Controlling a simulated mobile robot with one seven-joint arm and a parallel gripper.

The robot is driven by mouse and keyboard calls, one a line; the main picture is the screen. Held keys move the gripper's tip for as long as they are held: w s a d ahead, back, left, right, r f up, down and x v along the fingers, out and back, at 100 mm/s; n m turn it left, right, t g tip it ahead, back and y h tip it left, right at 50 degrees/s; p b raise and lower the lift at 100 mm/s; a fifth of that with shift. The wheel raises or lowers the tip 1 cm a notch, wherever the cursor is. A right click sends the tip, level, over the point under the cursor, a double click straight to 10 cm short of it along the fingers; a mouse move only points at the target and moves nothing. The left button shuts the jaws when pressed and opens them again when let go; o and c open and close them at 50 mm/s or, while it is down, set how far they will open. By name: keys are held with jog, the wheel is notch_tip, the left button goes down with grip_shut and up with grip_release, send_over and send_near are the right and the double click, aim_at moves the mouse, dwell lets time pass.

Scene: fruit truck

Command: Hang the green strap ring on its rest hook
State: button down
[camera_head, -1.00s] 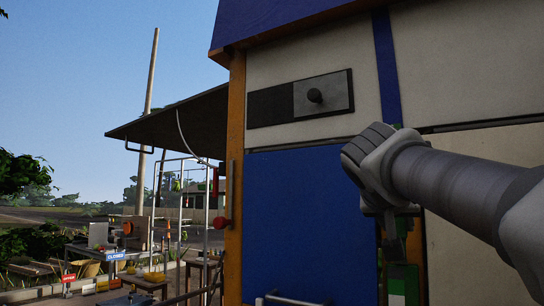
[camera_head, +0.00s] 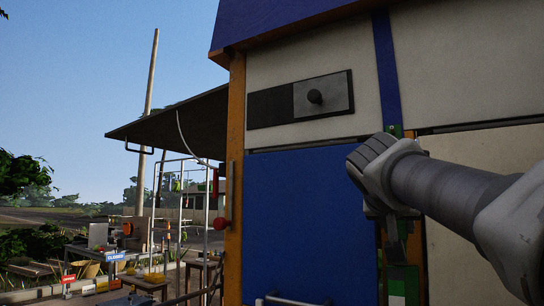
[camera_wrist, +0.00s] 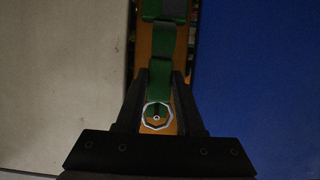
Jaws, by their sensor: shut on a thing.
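My gripper (camera_wrist: 158,84) is shut on the green strap ring, whose green band (camera_wrist: 160,76) runs between the two dark fingers in the wrist view. A pale eight-sided outline with a small round centre (camera_wrist: 157,117) sits low between the fingers, over the orange post; I cannot tell whether it is the ring's end or the hook. A small green piece (camera_head: 395,131) shows above my wrist. The rest hook is not clearly visible.
The blue panel (camera_head: 310,220) and the pale wall (camera_head: 455,190) flank the orange post (camera_wrist: 162,42). Tables and an awning (camera_head: 175,120) stand far left.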

jog(key=shift+w+d, duration=0.2)
jog(key=shift+w, duration=0.05)
jog(key=shift+w+d+f+b, duration=0.35)
jog(key=shift+w+f+b, duration=0.05)
jog(key=shift+w+f, duration=0.15)
dwell(1.1)
dwell(0.4)
jog(key=shift+c, duration=2.2)
grip_release()
jog(key=shift+s, duration=0.1)
